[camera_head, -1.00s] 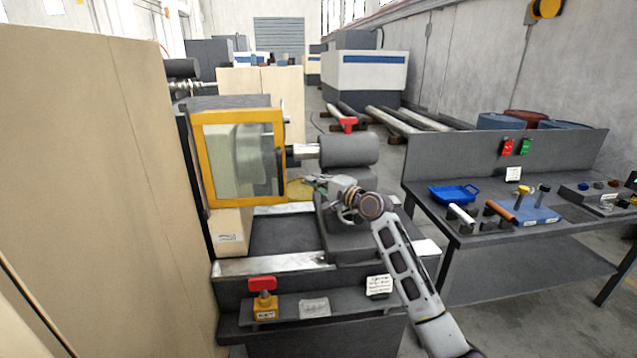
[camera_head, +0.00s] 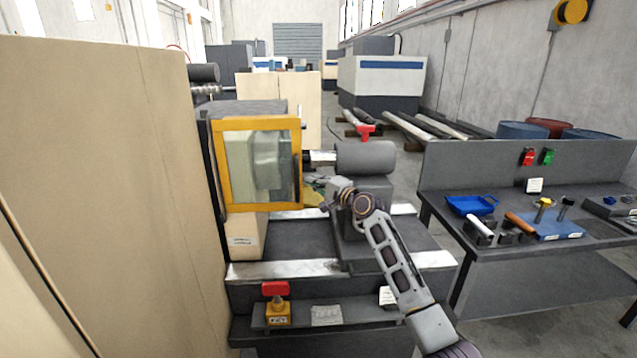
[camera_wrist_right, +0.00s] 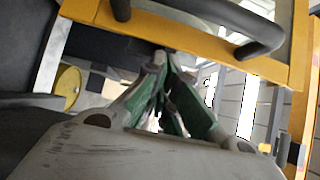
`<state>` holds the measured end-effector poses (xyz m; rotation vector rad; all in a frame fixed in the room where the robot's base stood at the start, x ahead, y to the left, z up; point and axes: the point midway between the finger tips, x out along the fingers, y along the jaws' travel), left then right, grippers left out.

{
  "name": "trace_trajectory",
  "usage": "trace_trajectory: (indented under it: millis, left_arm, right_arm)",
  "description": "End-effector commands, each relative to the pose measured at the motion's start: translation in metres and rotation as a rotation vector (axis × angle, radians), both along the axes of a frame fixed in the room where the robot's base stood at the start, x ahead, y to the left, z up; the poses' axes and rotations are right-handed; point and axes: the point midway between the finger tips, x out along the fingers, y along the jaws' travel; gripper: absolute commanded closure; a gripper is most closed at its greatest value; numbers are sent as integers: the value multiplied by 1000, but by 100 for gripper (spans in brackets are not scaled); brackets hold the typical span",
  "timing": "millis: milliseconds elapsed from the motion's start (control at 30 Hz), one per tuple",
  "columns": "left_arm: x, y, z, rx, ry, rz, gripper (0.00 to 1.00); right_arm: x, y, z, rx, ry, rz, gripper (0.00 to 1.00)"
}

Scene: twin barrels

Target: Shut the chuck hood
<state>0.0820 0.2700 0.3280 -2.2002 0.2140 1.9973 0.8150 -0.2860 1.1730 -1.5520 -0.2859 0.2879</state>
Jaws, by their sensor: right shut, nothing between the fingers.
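The chuck hood (camera_head: 257,122) is a yellow frame with a clear window at the left end of the lathe. The grey chuck (camera_head: 268,165) shows through the window. A dark handle (camera_head: 296,180) runs along the hood's right side. My right gripper (camera_head: 314,186) is just right of that handle, with its arm coming in from the lower right. In the right wrist view, the shut, empty fingers (camera_wrist_right: 166,62) point toward the hood's yellow frame (camera_wrist_right: 190,40) and its curved dark handle (camera_wrist_right: 262,38). I cannot tell whether they touch it. My left gripper is not in view.
The grey tailstock (camera_head: 365,158) stands right of the hood, behind my right arm. A red-topped yellow box (camera_head: 278,312) is at the lathe's front. A beige panel (camera_head: 95,190) fills the left. A workbench (camera_head: 540,262) with a blue tray (camera_head: 470,205) and tools stands right.

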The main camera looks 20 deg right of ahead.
Motion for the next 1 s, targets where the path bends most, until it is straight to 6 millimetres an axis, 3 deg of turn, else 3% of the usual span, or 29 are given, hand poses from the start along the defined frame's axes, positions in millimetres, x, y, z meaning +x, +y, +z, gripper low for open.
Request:
trace_trajectory:
  millis: [500,1000]
  left_arm:
    - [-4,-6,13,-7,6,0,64]
    - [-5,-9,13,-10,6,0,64]
  right_arm:
    - [-22,25,1,0,-1,-1,100]
    - [-24,28,1,1,0,0,100]
